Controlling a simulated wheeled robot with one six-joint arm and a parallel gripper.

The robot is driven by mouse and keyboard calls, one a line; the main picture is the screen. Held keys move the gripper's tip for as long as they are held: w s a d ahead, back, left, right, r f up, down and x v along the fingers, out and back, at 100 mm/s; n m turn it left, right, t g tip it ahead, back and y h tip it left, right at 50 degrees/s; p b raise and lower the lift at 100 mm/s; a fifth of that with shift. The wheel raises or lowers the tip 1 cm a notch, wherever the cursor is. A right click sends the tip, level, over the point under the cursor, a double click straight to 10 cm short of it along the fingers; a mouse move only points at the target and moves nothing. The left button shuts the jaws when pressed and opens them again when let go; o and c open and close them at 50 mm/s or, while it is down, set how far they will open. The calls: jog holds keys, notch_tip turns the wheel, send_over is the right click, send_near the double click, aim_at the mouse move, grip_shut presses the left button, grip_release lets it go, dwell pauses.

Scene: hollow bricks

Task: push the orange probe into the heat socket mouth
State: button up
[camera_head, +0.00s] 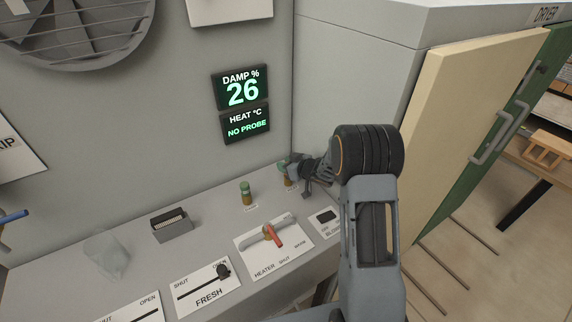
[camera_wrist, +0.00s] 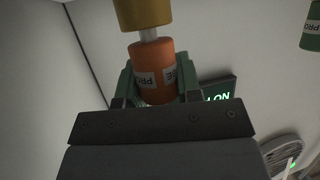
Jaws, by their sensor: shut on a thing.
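My gripper (camera_wrist: 152,86) is shut on the orange probe (camera_wrist: 155,62), with green fingers on both sides of its labelled body. A pale pin shows between the probe's orange body and a brass cylinder, the heat socket (camera_wrist: 142,14), at the top of the wrist view. The pin lines up with the socket and part of it is still bare; how deep its tip sits I cannot tell. In the head view my gripper (camera_head: 291,170) is over the brass socket (camera_head: 288,184) at the back of the ledge and hides the probe. The display (camera_head: 246,126) reads HEAT NO PROBE.
A green probe (camera_head: 245,187) stands in a brass socket to the left; it also shows in the wrist view (camera_wrist: 311,26). The wall is close behind.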

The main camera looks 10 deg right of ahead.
jog(key=shift+f, duration=0.4)
jog(key=o, duration=1)
jog(key=shift+s+d, duration=0.1)
jog(key=b+v, duration=0.1)
jog(key=v, duration=0.6)
jog(key=shift+s+r, duration=0.1)
jog(key=shift+r, duration=0.05)
